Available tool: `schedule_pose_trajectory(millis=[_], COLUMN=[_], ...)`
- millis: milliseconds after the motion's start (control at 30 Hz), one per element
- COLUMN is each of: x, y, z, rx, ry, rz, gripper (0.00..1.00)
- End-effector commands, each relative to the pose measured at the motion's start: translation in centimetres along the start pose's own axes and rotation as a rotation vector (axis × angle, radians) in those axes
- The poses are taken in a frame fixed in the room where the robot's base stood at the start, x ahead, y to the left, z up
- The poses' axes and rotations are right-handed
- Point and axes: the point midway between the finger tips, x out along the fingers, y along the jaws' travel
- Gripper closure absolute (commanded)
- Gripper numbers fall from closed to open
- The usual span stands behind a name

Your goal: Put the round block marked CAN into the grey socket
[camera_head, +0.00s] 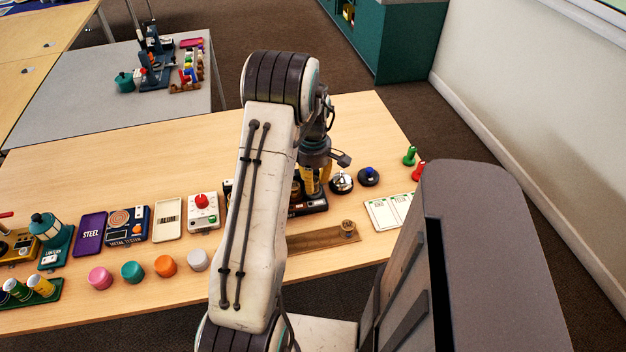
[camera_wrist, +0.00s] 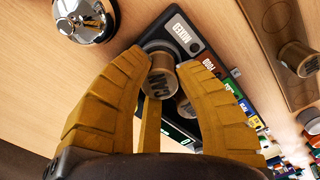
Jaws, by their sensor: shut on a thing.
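The round block marked CAN (camera_wrist: 162,84) is brownish metal and sits between the yellow fingers of my gripper (camera_wrist: 165,95) in the wrist view. My gripper is shut on it.
A wooden strip (camera_head: 305,242) with another round piece (camera_head: 348,230) lies at the front. A silver bell (camera_head: 341,182) and a dark blue-topped button (camera_head: 368,176) stand just right of my gripper.

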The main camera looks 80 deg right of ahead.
Motion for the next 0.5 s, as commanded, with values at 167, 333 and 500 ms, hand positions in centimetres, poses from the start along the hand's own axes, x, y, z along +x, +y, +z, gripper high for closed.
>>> schedule_pose_trajectory(millis=[167, 333, 500], x=[0.43, 0.73, 0.85], y=[-0.02, -0.02, -0.01], z=[0.0, 0.0, 0.0], rx=[0.0, 0.0, 0.0], ry=[0.0, 0.0, 0.0], rz=[0.0, -0.001, 0.0], gripper=[0.88, 0.88, 0.65])
